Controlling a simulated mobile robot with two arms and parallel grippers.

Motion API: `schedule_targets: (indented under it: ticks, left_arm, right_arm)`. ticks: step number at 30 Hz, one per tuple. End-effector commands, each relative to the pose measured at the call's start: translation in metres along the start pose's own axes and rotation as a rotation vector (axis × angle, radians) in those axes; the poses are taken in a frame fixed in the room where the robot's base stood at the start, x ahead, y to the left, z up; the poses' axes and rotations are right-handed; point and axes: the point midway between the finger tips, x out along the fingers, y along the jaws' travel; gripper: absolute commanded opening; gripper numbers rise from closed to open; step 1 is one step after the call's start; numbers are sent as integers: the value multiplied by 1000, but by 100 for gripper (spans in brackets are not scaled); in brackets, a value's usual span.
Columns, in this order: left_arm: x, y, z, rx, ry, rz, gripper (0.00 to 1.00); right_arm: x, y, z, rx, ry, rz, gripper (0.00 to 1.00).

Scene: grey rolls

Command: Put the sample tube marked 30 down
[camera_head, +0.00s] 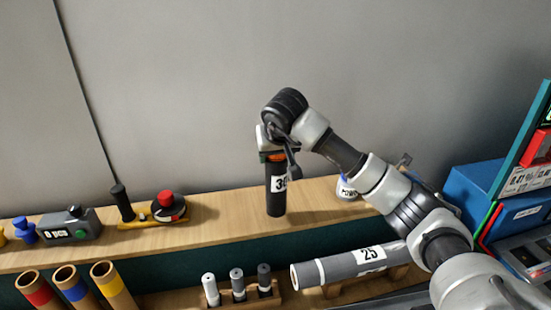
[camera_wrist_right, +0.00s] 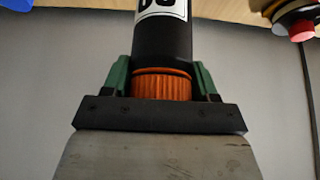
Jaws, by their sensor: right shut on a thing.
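The sample tube marked 30 (camera_head: 276,190) is a dark upright cylinder with a white label and an orange cap. My right gripper (camera_head: 275,152) is shut on it near the cap, from above. In the head view the tube's lower end is at the wooden shelf (camera_head: 318,198); I cannot tell whether it touches. In the right wrist view the tube (camera_wrist_right: 163,45) sits between the green fingers of the right gripper (camera_wrist_right: 163,80), with the orange cap at the palm. The label is partly cut off there. My left gripper is not in view.
A small white item (camera_head: 346,188) stands right of the tube. A blue box (camera_head: 475,190) is at right.

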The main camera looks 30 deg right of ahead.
Motion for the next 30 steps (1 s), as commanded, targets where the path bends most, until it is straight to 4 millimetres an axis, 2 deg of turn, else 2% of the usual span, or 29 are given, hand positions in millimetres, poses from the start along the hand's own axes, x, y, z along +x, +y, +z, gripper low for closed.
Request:
schedule_targets:
  ticks: [1,6,18,19,21,24,30]
  left_arm:
    - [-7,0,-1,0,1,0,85]
    - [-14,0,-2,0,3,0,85]
    - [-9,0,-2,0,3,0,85]
    - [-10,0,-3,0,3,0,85]
    - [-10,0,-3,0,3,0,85]
    - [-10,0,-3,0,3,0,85]
    - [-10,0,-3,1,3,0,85]
  right_arm:
    - [5,0,4,-2,-6,0,20]
    - [21,0,13,-1,-2,-1,20]
    - [27,0,16,-1,1,0,20]
    - [26,0,16,-1,1,-1,62]
    - [26,0,16,-1,0,-1,72]
    - [26,0,16,-1,0,-1,84]
    - [26,0,16,-1,-1,-1,84]
